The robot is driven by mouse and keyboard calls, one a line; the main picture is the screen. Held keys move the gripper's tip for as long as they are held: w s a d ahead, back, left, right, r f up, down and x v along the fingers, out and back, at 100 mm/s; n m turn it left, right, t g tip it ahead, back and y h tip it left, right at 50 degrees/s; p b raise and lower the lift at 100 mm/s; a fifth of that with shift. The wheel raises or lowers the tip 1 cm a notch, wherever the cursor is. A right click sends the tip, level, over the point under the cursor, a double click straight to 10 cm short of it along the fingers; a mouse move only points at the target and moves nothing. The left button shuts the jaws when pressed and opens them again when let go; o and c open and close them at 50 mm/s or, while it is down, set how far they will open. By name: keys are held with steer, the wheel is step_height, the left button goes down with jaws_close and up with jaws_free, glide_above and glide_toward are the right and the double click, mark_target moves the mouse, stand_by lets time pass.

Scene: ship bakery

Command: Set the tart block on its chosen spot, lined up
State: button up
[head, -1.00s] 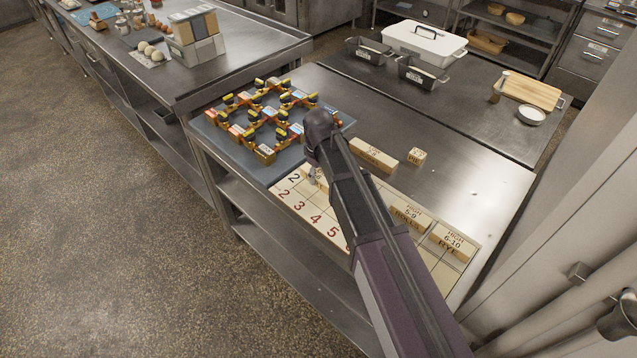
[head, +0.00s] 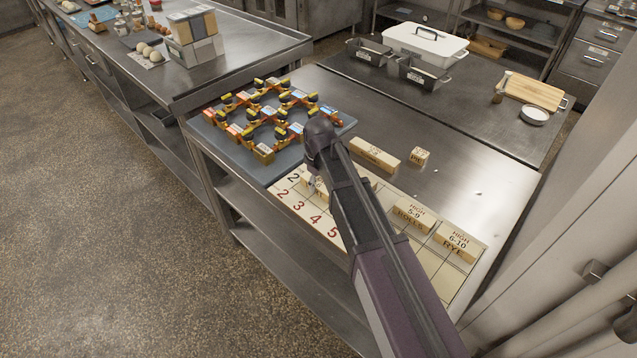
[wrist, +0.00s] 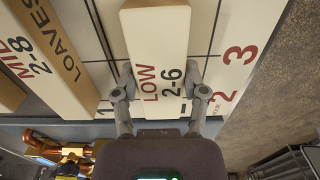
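A pale block marked LOW 2-6 (wrist: 158,48) is between the two fingers of my gripper (wrist: 161,85) in the wrist view. Its end toward my palm is partly hidden, and I cannot read a tart label. The fingers appear to press its long sides. The block is over the numbered board (wrist: 209,22), roughly along its grid lines; I cannot tell whether it rests there. In the head view, the block (head: 314,186) shows only partly beside my arm, at the far-left end of the board (head: 299,208).
A LOAVES block (head: 375,155) and a small block (head: 420,156) lie behind the board. Rolls (head: 413,214) and rye (head: 457,242) blocks stand at its right end. Bare steel table lies to the right.

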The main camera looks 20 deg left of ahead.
mark_target(319, 182)
steer(key=o, duration=0.5)
steer(key=shift+c, duration=0.2)
steer(key=shift+r, duration=0.1)
step_height(319, 182, up, 12)
steer(key=p, duration=1.2)
stand_by(0.8)
steer(key=s+d+m, duration=0.3)
steer(key=d+m, duration=0.3)
steer(key=d, duration=1.5)
steer(key=s+d+m, duration=0.3)
steer(key=d+m, duration=0.4)
steer(key=d, duration=1.4)
steer(key=shift+m, duration=0.3)
